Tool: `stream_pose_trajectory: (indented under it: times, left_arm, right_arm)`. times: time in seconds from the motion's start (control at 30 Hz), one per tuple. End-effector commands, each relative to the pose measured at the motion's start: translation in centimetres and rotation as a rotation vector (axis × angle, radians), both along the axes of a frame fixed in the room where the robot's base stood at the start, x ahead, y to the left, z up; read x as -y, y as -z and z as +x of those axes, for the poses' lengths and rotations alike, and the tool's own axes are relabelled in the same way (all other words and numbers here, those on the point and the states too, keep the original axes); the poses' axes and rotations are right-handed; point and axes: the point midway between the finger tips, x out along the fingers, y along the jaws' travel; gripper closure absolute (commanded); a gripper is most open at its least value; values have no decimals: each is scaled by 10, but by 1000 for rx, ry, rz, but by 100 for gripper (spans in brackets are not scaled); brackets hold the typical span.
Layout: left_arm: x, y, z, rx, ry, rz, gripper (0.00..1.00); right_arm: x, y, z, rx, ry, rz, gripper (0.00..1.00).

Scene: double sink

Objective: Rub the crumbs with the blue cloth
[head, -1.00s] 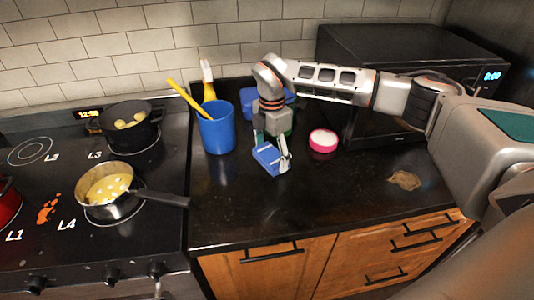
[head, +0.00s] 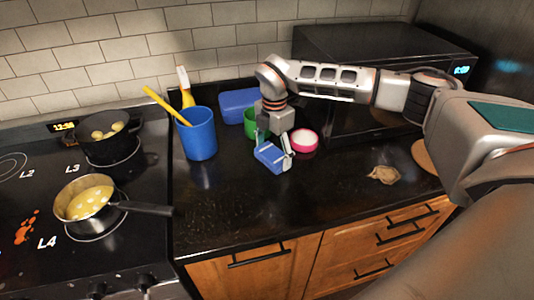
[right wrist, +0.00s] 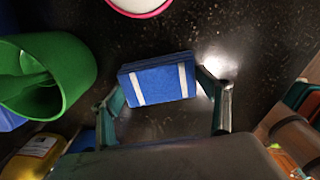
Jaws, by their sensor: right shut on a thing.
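The blue cloth (head: 270,158), folded into a small block with white stripes, is held between the fingers of my right gripper (head: 274,155), above the dark counter. In the right wrist view the cloth (right wrist: 160,83) sits between the two fingertips. A light brown, irregular patch that looks like the crumbs (head: 383,174) lies on the counter to the right of the gripper, apart from the cloth. My left gripper is not in view.
A pink-rimmed bowl (head: 305,140) and a green cup (head: 250,123) stand close to my right gripper. A blue utensil cup (head: 198,134), a blue container (head: 239,105) and a black microwave (head: 372,70) stand farther back. The stove with a saucepan (head: 84,198) is at left. The counter front is clear.

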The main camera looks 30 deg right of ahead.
Motion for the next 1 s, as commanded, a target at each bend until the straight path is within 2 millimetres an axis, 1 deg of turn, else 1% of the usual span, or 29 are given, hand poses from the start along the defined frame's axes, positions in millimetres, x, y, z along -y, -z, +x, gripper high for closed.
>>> stream_pose_trajectory:
  times: [0.27,0.6,0.7,1.0]
  left_arm:
    - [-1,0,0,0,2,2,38]
    - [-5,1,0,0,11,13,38]
    - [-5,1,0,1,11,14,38]
    - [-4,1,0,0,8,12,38]
  right_arm:
    - [12,2,-3,-3,1,-2,46]
    - [38,2,-10,-5,2,-3,46]
    - [41,2,-11,-5,1,-3,46]
    - [41,0,-11,-4,1,-3,46]
